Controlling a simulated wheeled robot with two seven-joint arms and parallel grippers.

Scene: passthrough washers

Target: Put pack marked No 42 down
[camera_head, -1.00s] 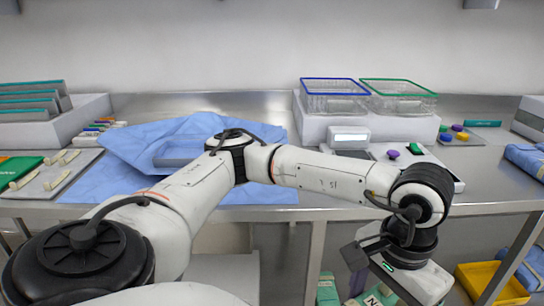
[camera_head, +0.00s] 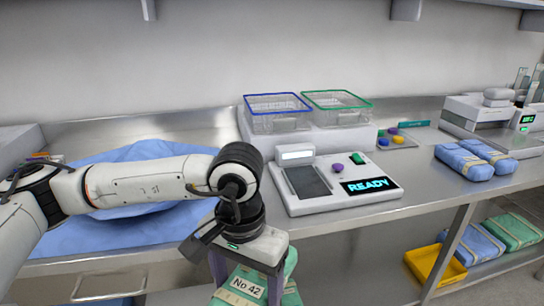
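The green pack marked No 42 (camera_head: 246,287) is at the bottom middle of the head view, with a white label and a pale band. Its lower part is cut off by the picture edge. My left gripper (camera_head: 246,278) points down with a finger on either side of the pack and appears shut on it. Gripper and pack are in front of the steel table's front edge, below the top's level in the picture. My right gripper is not in view.
A white device with a READY display (camera_head: 370,185) stands on the steel table (camera_head: 425,190). Wire baskets (camera_head: 278,112) stand behind it on a white block. Blue packs (camera_head: 465,162) lie at right. A yellow tray (camera_head: 436,268) and packs (camera_head: 472,245) are on the lower shelf. A blue cloth (camera_head: 120,225) lies at left.

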